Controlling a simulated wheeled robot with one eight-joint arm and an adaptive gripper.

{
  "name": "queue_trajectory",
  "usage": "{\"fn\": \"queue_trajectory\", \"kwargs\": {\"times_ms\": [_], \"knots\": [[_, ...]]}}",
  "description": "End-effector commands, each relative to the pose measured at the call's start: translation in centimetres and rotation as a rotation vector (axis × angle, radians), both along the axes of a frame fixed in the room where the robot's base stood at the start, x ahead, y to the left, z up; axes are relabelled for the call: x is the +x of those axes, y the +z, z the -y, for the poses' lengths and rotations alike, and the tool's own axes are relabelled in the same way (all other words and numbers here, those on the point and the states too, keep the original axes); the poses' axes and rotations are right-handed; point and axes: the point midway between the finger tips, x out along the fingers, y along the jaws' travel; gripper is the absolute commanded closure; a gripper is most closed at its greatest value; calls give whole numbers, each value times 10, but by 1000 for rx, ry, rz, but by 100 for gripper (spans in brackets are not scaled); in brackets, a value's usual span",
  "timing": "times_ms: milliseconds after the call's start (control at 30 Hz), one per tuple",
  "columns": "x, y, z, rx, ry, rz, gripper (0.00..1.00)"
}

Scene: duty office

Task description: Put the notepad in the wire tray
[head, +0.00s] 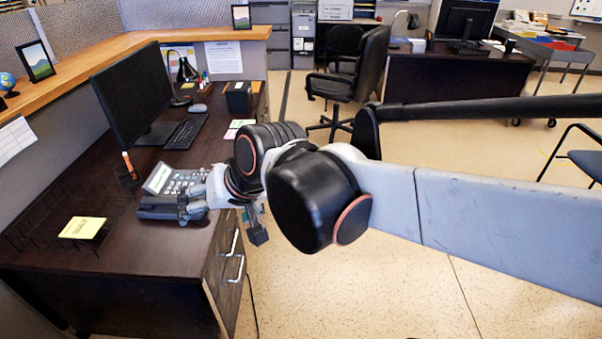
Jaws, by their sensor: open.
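A yellow notepad (83,228) with dark print on it lies at the near left of the dark desk. Thin black wire lines of the wire tray (42,207) show around and behind it, faint against the dark desktop. The notepad appears within the tray's outline; I cannot tell whether it rests on the tray's floor. My gripper (225,220) is open at the desk's right edge, beside the desk phone and well to the right of the notepad. It appears empty. My wrist hides part of the phone and the desk edge.
The desk phone (163,181) stands between my gripper and the tray. A pen cup (127,172), monitor (126,92) and keyboard (186,132) are behind. A raised wooden ledge (95,59) runs along the left. Bare desktop (150,248) lies in front of the phone.

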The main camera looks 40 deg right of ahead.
Motion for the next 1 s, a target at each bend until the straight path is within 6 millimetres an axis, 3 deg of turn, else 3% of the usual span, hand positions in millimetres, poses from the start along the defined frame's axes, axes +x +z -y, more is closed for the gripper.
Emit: {"fn": "queue_trajectory", "kwargs": {"times_ms": [100, 333, 1000], "knots": [[-38, -8, 19, -147, 71, 10, 10], [-79, -20, 44, -338, 167, 13, 10], [-86, -22, 49, -379, 189, 12, 10]]}}
